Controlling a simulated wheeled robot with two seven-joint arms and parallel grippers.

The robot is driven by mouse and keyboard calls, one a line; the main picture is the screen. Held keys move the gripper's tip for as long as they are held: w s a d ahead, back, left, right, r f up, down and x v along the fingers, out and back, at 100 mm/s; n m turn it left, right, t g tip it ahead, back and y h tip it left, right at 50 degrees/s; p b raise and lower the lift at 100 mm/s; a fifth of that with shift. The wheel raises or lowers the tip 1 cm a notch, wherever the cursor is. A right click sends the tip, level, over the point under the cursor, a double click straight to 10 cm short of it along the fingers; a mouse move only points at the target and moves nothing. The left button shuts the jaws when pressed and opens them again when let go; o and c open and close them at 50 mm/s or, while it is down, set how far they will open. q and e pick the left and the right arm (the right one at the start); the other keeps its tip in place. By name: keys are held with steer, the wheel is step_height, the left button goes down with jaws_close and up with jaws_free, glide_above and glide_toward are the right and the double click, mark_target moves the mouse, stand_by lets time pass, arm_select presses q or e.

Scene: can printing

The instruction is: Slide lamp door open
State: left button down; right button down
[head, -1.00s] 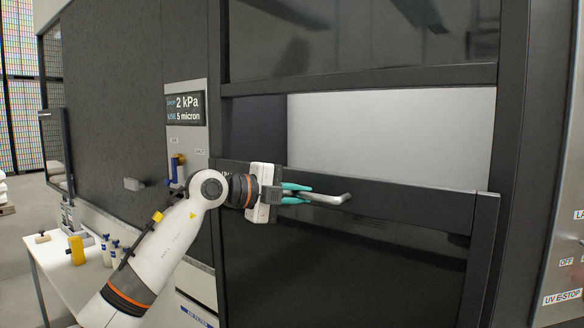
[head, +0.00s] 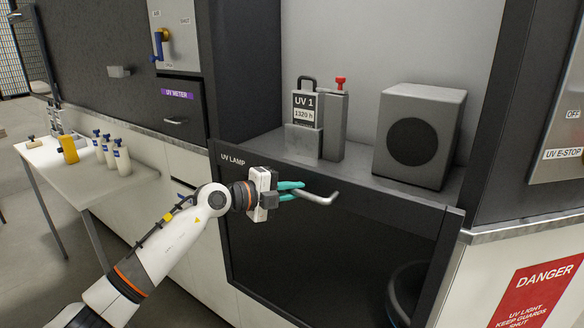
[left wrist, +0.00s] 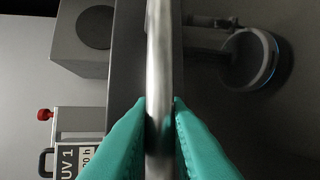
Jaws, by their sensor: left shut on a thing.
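The dark lamp door (head: 330,250), with "UV LAMP" on its top frame, sits low in the cabinet. The compartment above it is open to view. My left gripper (head: 290,191) is shut on the door's metal handle (head: 322,198). In the left wrist view the teal fingers (left wrist: 160,125) press on both sides of the handle bar (left wrist: 159,60). Inside the compartment stand a grey UV 1 lamp unit (head: 307,140) with a red knob and a grey box (head: 420,135) with a dark round face. My right gripper is not in view.
A white side table (head: 80,165) at the left bears several white bottles (head: 121,158) and a yellow bottle (head: 68,149). A red DANGER sign (head: 540,290) is on the right panel. A UV meter drawer (head: 183,120) is left of the opening.

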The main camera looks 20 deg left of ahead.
arm_select(q)
steer(key=shift+f, duration=1.95)
steer(key=c, duration=1.4)
jaws_free()
steer(key=shift+r, duration=0.1)
steer(key=b+v, duration=0.1)
steer(key=v, duration=1.1)
steer(key=shift+r, duration=0.1)
